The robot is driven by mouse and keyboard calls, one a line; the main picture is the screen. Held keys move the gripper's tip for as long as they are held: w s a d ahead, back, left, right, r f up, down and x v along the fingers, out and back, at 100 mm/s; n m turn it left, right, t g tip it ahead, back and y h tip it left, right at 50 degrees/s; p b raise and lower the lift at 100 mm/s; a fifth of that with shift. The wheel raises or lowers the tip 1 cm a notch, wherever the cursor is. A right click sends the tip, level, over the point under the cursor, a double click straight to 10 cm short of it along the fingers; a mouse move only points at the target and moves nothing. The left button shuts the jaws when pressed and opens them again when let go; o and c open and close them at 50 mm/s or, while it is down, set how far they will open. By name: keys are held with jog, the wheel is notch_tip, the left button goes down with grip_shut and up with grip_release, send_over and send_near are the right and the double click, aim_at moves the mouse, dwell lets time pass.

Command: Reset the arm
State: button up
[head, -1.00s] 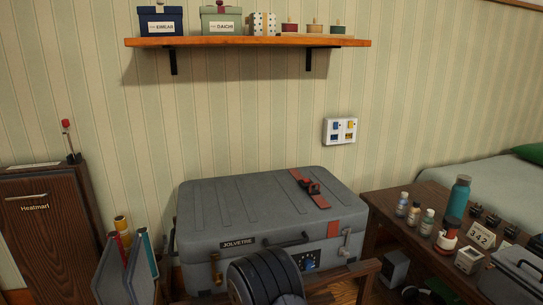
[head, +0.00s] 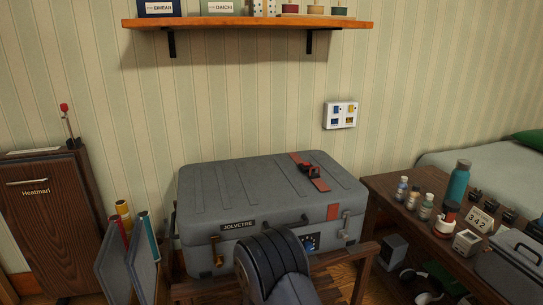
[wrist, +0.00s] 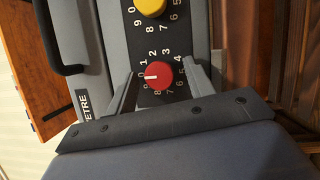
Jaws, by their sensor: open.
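My gripper (wrist: 160,88) is open in the wrist view, with its two grey fingers on either side of a red dial (wrist: 158,80). The dial is not clamped, and I cannot tell how far the fingertips are from the panel. A yellow dial (wrist: 151,6) with numbers around it sits above the red one on the same dark panel. The panel is on the front of a grey case (head: 240,190) labelled JOLVETRE. In the head view my dark arm (head: 272,262) stands in front of the case, and it hides my gripper.
The case lies on a wooden stand (head: 352,262). A wooden table (head: 385,195) with bottles, a 342 sign and a grey box is at right. A dark cabinet (head: 50,215) and rolls with panels (head: 125,255) are at left. A shelf (head: 250,22) hangs above.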

jog(key=shift+d+r+m+g+y+p, duration=0.25)
jog(key=shift+m+g+y, duration=0.75)
jog(key=shift+m, duration=1.75)
jog(key=shift+r+m+g+y+p, duration=0.1)
jog(key=shift+m+g+y+p, duration=0.2)
jog(key=shift+m+g+y, duration=1.55)
jog(key=shift+d+r+m+g+y+p, duration=0.1)
jog(key=shift+m+y+p, duration=0.2)
jog(key=shift+m, duration=3.3)
jog(key=shift+d+f, duration=0.1)
